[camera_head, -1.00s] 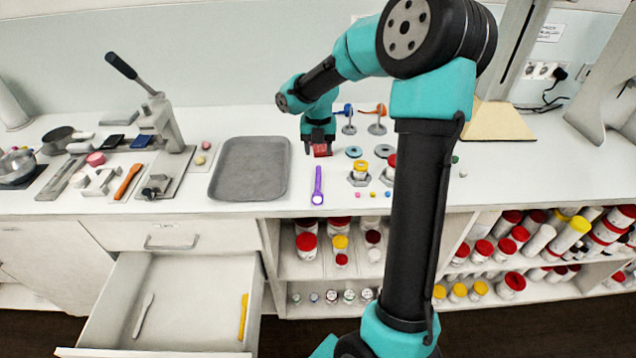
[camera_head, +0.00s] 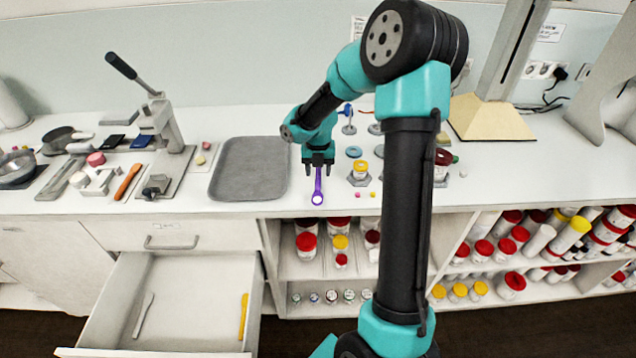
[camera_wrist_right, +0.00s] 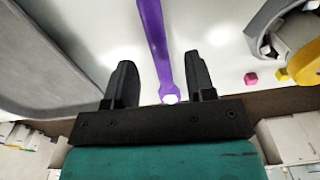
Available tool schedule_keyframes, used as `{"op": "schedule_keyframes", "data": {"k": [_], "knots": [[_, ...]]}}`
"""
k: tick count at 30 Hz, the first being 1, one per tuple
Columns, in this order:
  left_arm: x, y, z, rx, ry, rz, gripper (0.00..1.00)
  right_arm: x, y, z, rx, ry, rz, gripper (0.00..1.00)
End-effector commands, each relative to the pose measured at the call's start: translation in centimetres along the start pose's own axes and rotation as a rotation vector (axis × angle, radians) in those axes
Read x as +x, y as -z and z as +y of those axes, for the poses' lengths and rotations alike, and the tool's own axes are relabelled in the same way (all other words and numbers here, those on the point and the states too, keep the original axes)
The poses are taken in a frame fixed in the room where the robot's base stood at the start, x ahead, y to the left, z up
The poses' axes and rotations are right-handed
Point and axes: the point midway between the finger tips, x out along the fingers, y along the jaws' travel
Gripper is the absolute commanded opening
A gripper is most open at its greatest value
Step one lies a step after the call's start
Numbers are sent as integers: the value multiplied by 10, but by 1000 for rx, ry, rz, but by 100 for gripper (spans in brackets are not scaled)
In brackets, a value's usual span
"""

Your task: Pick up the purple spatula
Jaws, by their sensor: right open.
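The purple spatula (camera_head: 318,186) lies on the white counter, just right of the grey tray, its ring end toward the counter's front edge. My right gripper (camera_head: 318,173) is over it, and part of the spatula's far end is hidden by the gripper in the head view. In the right wrist view the purple spatula (camera_wrist_right: 154,45) runs between the two open fingers of my right gripper (camera_wrist_right: 159,80). The fingers are apart from it on both sides. My left gripper does not show.
The grey tray (camera_head: 250,168) lies close to the left of the gripper. A yellow-topped jar in a holder (camera_head: 360,170) and small coloured cubes stand to the right. An open drawer (camera_head: 170,300) juts out below, with a yellow spatula (camera_head: 243,315) inside.

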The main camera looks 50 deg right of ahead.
Motion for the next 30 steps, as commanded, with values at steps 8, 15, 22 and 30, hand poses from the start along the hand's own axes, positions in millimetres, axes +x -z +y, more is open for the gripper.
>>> {"op": "schedule_keyframes", "data": {"k": [8, 15, 22, 30], "knots": [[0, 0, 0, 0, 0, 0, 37, 22, 0, 0, -1, -1, 0, 50], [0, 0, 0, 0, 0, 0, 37, 22, 0, 0, 0, -1, 0, 50], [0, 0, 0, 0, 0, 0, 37, 22, 0, 0, 0, -1, 0, 45], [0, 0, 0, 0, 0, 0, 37, 22, 0, 0, 0, -1, 0, 19]]}}
